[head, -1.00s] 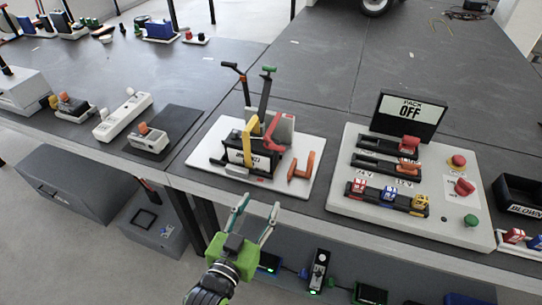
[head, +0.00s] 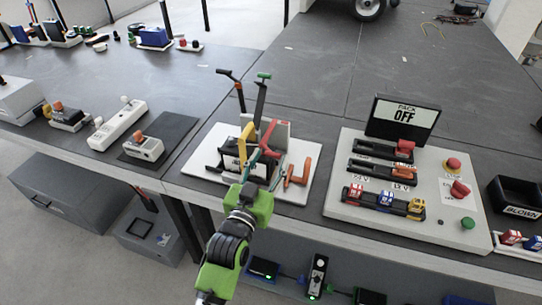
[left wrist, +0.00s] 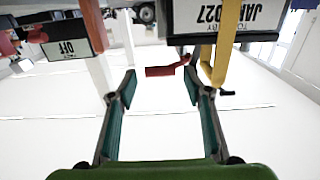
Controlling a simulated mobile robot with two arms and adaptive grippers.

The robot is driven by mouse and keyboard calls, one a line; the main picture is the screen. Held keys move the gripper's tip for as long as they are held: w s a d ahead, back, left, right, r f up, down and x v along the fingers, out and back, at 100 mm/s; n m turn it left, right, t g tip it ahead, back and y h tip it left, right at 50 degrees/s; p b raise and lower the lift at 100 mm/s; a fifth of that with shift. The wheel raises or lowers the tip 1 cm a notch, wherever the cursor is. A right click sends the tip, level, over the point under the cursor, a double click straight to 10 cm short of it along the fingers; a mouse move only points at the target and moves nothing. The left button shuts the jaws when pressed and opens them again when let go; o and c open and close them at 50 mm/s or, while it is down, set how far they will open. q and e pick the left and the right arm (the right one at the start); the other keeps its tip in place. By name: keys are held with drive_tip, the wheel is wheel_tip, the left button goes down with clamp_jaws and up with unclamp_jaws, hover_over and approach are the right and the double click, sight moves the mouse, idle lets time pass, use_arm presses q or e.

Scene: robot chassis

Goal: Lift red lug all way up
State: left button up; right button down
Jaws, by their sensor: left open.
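The red lug (head: 270,138) stands on a black device on a white base plate (head: 205,165), just right of a yellow lever (head: 246,140). In the left wrist view, which is upside down, a red bar of it (left wrist: 162,71) shows between and just beyond my fingertips. My left gripper (head: 262,172) is in front of the device with its fingers reaching toward it. In the left wrist view the gripper (left wrist: 159,82) is open, with nothing held. The fingers partly hide the device's front. My right gripper is not in view.
An orange bracket (head: 299,173) stands right of the device. Two tall levers with black (head: 229,76) and green (head: 263,76) tips rise behind it. The grey table behind is mostly clear.

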use_arm(q)
drive_tip(key=shift+x, duration=0.85)
